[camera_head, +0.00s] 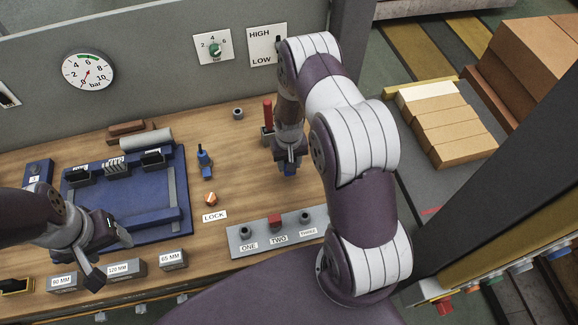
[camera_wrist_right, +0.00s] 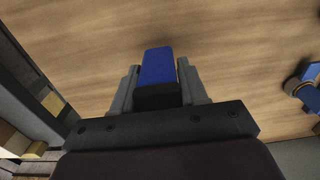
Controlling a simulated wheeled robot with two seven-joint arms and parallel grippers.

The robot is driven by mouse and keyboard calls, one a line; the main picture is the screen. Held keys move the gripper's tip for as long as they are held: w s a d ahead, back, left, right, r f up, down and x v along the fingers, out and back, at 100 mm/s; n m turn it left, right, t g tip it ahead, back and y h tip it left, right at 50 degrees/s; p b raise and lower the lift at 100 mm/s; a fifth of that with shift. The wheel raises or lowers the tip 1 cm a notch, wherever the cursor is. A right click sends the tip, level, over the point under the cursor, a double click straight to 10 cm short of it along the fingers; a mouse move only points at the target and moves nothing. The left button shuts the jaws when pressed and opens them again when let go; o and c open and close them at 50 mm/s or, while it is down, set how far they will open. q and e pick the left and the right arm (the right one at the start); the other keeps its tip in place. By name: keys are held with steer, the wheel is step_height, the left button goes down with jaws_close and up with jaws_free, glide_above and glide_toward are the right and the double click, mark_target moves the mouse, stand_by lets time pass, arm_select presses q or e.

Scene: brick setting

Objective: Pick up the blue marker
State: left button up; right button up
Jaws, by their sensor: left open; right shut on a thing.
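The blue marker (camera_wrist_right: 157,66) is between the two fingers of my right gripper (camera_wrist_right: 157,88) in the right wrist view. Its blue end sticks out past the fingertips, and a dark part shows nearer the palm. In the head view my right gripper (camera_head: 290,163) points down over the right part of the wooden bench, with a bit of blue (camera_head: 290,170) at its tips. I cannot tell whether the marker touches the bench. My left gripper (camera_head: 111,257) is open and empty near the front edge of the blue fixture.
The blue fixture (camera_head: 183,208) fills the bench's left. A blue valve-like piece (camera_head: 205,161) and an orange knob (camera_head: 211,199) stand mid-bench. A red upright piece (camera_head: 268,112) is behind my right gripper. A grey button panel (camera_head: 262,246) and labelled blocks (camera_head: 126,268) line the front.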

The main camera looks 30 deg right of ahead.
steer(key=shift+d+r+b, duration=0.2)
steer(key=shift+r+b, duration=0.15)
steer(key=shift+r, duration=0.55)
steer(key=s+d+r+b, duration=0.3)
steer(key=s+d+r, duration=0.3)
steer(key=d, duration=0.3)
steer(key=shift+d+r, duration=0.35)
steer(key=shift+r, duration=0.15)
steer(key=shift+o, duration=1.3)
steer(key=shift+w, duration=0.1)
steer(key=shift+c, duration=0.2)
